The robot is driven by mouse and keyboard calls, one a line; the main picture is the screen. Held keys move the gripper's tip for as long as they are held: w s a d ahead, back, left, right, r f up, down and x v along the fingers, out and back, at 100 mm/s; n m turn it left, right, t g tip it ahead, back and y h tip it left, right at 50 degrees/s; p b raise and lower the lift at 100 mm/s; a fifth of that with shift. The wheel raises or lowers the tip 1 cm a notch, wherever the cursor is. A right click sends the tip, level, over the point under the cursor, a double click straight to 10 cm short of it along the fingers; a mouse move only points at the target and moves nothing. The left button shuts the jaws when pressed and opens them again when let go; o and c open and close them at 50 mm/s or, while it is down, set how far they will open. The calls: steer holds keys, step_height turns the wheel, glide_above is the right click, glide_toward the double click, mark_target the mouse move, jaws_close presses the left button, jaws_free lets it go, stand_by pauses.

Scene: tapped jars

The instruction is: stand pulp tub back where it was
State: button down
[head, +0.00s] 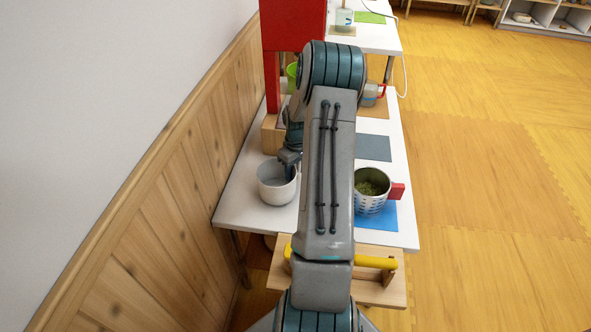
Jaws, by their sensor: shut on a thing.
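A white round tub (270,192), which I take to be the pulp tub, is at the left front of the white table (238,205). My gripper (288,161) is at its far rim, pointing down and shut on it. The tub looks upright and its visible inside is pale. Whether its base touches the table I cannot tell. My arm hides part of the gripper and the middle of the table.
A pale dotted container with green contents (370,192) and a red handle stands on a blue mat (378,222). A grey mat (374,148) behind it is bare where visible. A red machine (290,28) stands behind; a wood-panelled wall (170,170) runs along the left.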

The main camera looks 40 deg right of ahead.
steer(key=shift+f+b, duration=0.4)
steer(key=shift+f, duration=0.2)
stand_by(0.4)
steer(key=c, duration=0.7)
jaws_free()
steer(key=shift+r, duration=0.1)
steer(key=shift+d+r+p, duration=0.15)
steer(key=shift+r+p, duration=2.55)
steer(key=shift+r, duration=1.2)
